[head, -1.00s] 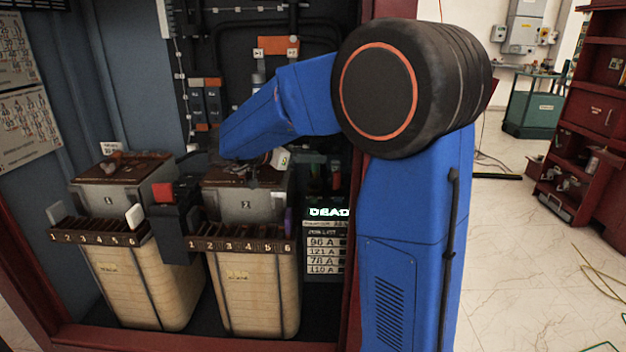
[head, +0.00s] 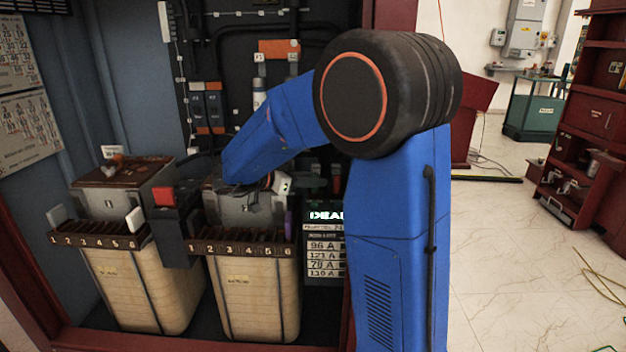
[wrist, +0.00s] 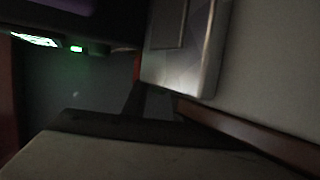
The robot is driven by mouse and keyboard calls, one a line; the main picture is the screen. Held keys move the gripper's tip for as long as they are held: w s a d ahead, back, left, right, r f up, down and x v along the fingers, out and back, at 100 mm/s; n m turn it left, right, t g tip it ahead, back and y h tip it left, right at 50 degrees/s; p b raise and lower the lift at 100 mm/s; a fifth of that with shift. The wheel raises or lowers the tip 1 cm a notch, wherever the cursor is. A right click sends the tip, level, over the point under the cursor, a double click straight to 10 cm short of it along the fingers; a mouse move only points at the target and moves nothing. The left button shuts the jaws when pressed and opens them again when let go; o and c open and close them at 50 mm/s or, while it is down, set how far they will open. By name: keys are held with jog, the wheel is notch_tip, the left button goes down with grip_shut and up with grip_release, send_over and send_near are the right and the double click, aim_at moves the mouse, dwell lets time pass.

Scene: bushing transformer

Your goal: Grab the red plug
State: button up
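A red block (head: 163,196) sits on the dark housing (head: 175,230) between the two transformers. It is the only plug-like red part I can make out, and I cannot tell for certain that it is the red plug. My blue arm reaches into the cabinet, its forearm ending above the right transformer (head: 240,210), to the right of the red block. My gripper is hidden in the head view, and no fingers can be made out in the dark wrist view. The wrist view shows a metal plate (wrist: 180,60), a small green light (wrist: 76,49) and a pale surface, but no red plug.
The left transformer (head: 125,200) stands beside the housing, with a white tab (head: 134,220) on its numbered rack. A purple piece (head: 289,224) is at the right rack's end. A lit display (head: 325,216) is right of it. The cabinet's red frame (head: 180,335) borders the front.

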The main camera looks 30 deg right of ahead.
jog(key=shift+o, duration=0.5)
jog(key=shift+r, duration=0.1)
jog(key=shift+r, duration=0.1)
jog(key=v, duration=1.2)
